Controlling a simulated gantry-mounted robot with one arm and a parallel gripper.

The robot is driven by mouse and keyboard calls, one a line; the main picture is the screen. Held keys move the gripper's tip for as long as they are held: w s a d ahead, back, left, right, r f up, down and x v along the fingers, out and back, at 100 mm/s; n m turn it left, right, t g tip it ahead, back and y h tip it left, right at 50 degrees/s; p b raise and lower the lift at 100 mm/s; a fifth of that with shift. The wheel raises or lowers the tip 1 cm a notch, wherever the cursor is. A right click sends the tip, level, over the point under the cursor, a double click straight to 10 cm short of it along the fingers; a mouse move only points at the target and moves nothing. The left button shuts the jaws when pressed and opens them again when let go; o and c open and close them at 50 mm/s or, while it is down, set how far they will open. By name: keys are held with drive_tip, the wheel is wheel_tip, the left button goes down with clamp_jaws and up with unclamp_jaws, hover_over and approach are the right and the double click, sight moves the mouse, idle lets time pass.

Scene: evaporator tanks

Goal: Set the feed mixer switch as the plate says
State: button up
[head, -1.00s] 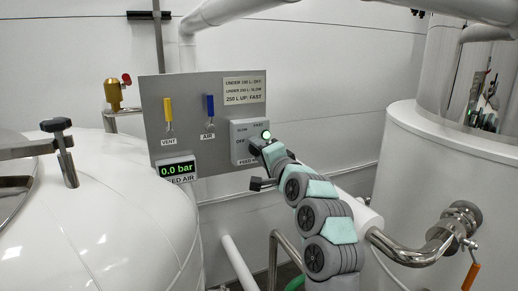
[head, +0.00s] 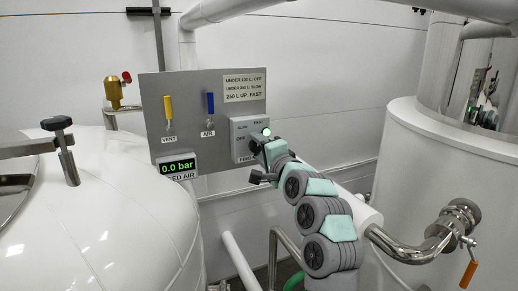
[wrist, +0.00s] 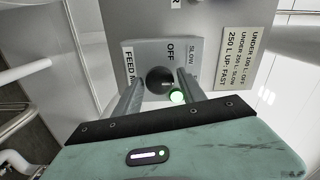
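The feed mixer switch is a grey box (head: 243,128) on the panel, marked OFF, SLOW and FAST. Its round black knob (wrist: 160,80) shows in the wrist view; which mark it points at cannot be told. A green lamp (wrist: 178,97) glows beside the knob. The plate (head: 244,88) reads under 100 L: OFF, under 250 L: SLOW, 250 L up: FAST; it also shows in the wrist view (wrist: 245,57). My gripper (wrist: 161,82) is at the switch, its fingers on either side of the knob with narrow gaps. In the head view it hides part of the switch.
The grey panel (head: 185,105) also carries a yellow VENT lever (head: 168,108), a blue AIR lever (head: 210,104) and a FEED AIR display (head: 177,168) reading 0.0 bar. White tanks stand left (head: 120,200) and right (head: 440,170). No litre reading is legible.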

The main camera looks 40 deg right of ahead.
drive_tip(key=shift+o, duration=1)
drive_tip(key=shift+s, duration=0.35)
drive_tip(key=b+v, duration=0.2)
drive_tip(key=v, duration=0.8)
drive_tip(key=shift+b, duration=0.3)
drive_tip(key=shift+a, duration=0.1)
